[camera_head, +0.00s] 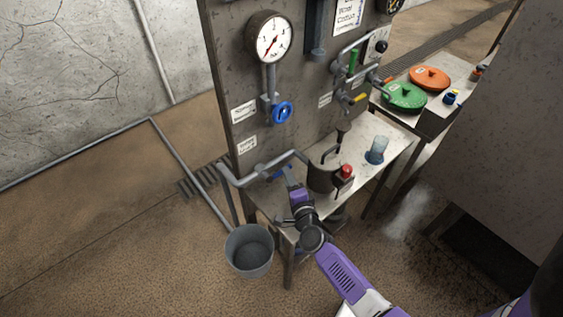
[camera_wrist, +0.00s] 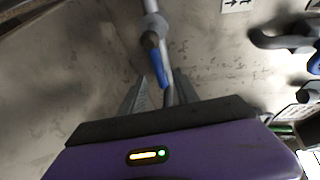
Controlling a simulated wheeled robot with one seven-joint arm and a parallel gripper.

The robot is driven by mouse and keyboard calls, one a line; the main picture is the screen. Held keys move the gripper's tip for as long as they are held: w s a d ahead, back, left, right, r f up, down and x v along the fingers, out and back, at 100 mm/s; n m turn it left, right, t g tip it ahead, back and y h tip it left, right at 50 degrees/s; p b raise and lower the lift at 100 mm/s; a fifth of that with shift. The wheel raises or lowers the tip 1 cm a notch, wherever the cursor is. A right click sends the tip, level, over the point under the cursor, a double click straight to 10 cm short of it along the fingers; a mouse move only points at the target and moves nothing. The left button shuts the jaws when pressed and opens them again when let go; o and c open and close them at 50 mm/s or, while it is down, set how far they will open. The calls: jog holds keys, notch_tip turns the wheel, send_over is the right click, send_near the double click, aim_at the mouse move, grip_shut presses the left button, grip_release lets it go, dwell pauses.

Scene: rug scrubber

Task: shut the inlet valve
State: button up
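A blue lever handle (camera_wrist: 158,69) sits on a grey pipe (camera_wrist: 167,93) in the wrist view, just beyond my fingertips. In the head view this blue lever (camera_head: 283,172) is at the bench's left end, partly hidden by my gripper (camera_head: 291,178). In the wrist view my gripper (camera_wrist: 163,88) has its fingers apart, one on each side of the lever's line. I cannot tell whether they touch it. A blue handwheel (camera_head: 282,112) is on the pipe under the pressure gauge (camera_head: 273,38). The labels are too small to read, so I cannot tell which valve is the inlet.
A grey bucket (camera_head: 248,251) stands on the floor below the bench (camera_head: 388,161). A dark pot (camera_head: 321,178), red button (camera_head: 346,171) and clear cup (camera_head: 376,149) are on the bench. The upright panel (camera_head: 236,72) stands behind. Floor left of the bucket is clear.

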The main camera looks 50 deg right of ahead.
jog(key=b+x, duration=0.2)
jog(key=x, duration=0.5)
jog(key=shift+w+d+f, duration=0.1)
jog(key=shift+w+d, duration=0.1)
jog(key=shift+d, duration=0.05)
grip_shut()
dwell(1.2)
